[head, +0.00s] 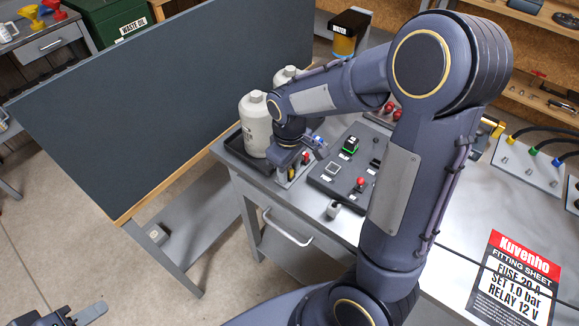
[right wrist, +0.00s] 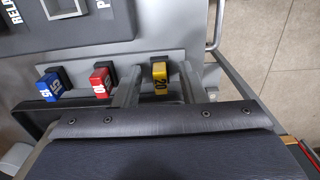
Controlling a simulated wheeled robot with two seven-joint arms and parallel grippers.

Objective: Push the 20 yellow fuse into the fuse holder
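The yellow 20 fuse (right wrist: 160,82) stands at a dark socket in the grey fuse holder (right wrist: 118,62) in the right wrist view. How deep it sits cannot be told. My right gripper (right wrist: 159,84) is open, with one finger on each side of the fuse and a visible gap to both. In the head view the right gripper (head: 287,169) is over the holder's near end and largely hides that fuse. A blue 15 fuse (right wrist: 55,85) and a red 10 fuse (right wrist: 101,83) stand in the same row. My left gripper (head: 78,316) is partly cut off at the bottom left.
A dark panel (head: 345,165) with buttons lies beside the holder on the grey bench. White bottles (head: 254,125) in a black tray stand close to my right gripper. A tall dark board (head: 150,100) stands left of the bench. A fitting sheet (head: 515,280) lies at right.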

